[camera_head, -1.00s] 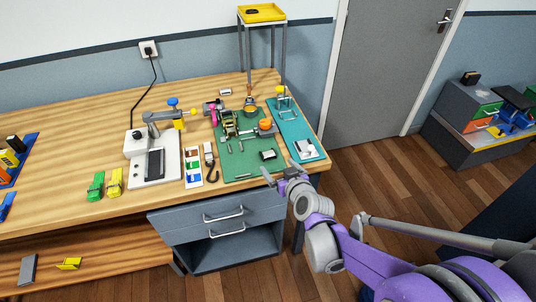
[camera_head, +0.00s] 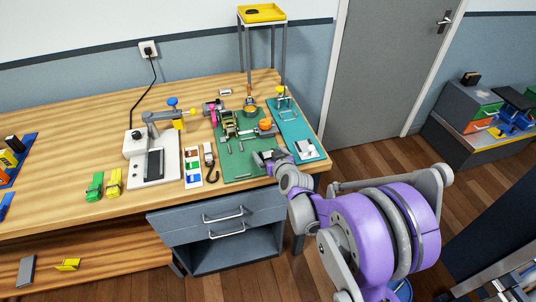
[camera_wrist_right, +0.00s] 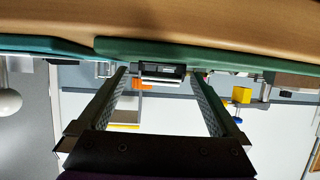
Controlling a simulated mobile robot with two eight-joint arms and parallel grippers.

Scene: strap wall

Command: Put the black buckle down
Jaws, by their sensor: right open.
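The black buckle (camera_wrist_right: 162,70) shows in the right wrist view, a small dark block with a pale strip, against the green mat (camera_head: 233,171). My right gripper (camera_head: 268,157) is low over the front right part of the mat. It is open, and in the right wrist view its two fingers (camera_wrist_right: 160,84) stand to either side of the buckle, apart from it. In the head view the gripper largely hides the buckle. I cannot tell how far the buckle reaches between the fingers. My left gripper is not in view.
A teal mat (camera_head: 308,149) with a pale metal part lies right of the green mat. A white press (camera_head: 154,160) stands to the left. The table's front edge is close below.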

